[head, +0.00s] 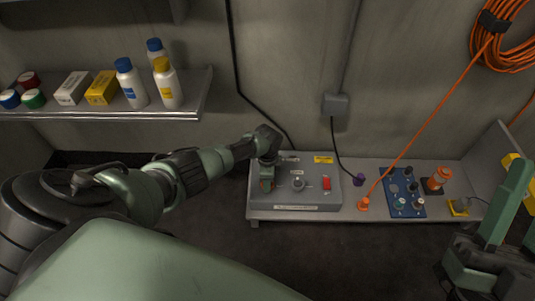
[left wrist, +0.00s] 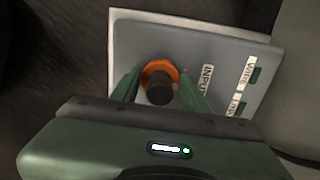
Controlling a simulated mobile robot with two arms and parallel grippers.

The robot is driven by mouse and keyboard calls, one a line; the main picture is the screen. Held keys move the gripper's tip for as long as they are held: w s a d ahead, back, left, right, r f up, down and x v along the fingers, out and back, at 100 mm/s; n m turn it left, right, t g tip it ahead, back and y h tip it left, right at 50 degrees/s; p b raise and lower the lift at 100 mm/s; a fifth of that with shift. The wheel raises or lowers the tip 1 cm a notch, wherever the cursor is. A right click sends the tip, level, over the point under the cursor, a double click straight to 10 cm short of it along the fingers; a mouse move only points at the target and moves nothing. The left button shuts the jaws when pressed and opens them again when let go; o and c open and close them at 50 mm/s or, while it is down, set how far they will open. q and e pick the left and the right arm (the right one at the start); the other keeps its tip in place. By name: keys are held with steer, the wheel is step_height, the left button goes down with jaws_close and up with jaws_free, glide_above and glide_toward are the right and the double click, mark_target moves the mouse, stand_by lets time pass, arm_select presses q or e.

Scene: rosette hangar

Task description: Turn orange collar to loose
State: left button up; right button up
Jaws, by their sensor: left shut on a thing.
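The orange collar (left wrist: 160,72) sits around a dark round plug or knob (left wrist: 159,88) on the grey box, beside the INPUT label in the left wrist view. My left gripper (left wrist: 155,90) has its green fingers on either side of the collar and is shut on it. In the head view the left gripper (head: 266,178) reaches down onto the left end of the grey box (head: 325,199), and the collar is mostly hidden there. My right gripper (head: 484,215) shows at the lower right edge, its green fingers apart and empty.
The box carries a grey dial (head: 298,180) and a red switch (head: 327,183). Right of it on the bench (head: 270,214) are a purple plug (head: 358,180), an orange plug with cable (head: 363,203) and a blue panel (head: 406,206). A shelf (head: 190,105) with bottles hangs upper left.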

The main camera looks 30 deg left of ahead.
arm_select(q)
steer(key=shift+s+n+p, duration=0.1)
steer(key=shift+n+p, duration=0.2)
steer(key=shift+n, duration=1.1)
arm_select(e)
steer(key=shift+w+a+f+g+h, duration=0.15)
steer(key=shift+w+f+g+h, duration=0.2)
steer(key=shift+w+f+g, duration=0.6)
steer(key=shift+w+a+f+g+h, duration=0.1)
steer(key=shift+w+f+g+h, duration=0.25)
steer(key=shift+w+f+g, duration=0.55)
steer(key=shift+w+f+t, duration=0.2)
steer(key=shift+w+t, duration=0.05)
arm_select(q)
steer(key=o, duration=1.4)
